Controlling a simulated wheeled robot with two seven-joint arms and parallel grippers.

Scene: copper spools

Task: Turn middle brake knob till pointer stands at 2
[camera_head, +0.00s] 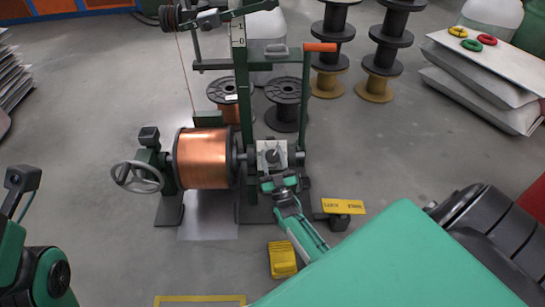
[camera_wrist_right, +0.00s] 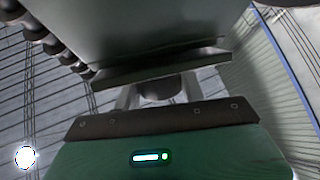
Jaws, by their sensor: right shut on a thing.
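The winding machine has a light grey dial plate (camera_head: 265,146) with a dark pointer, right of the copper spool (camera_head: 203,160). The numbers on the plate are too small to read, so I cannot tell where the pointer stands. My right gripper (camera_head: 272,178) is at the lower front edge of this plate, its arm coming from below right. In the right wrist view the gripper (camera_wrist_right: 153,95) is shut on a dark rounded part (camera_wrist_right: 153,86), seemingly the brake knob, below a grey plate (camera_wrist_right: 165,68). The gripper hides most of the knob. Of my left arm, only dark and green parts show at the left edge.
A handwheel (camera_head: 137,178) stands left of the copper spool. A green post (camera_head: 241,85) and an orange-handled lever (camera_head: 319,47) rise behind the dial. A yellow label (camera_head: 343,206) and a yellow block (camera_head: 282,260) are near my right arm.

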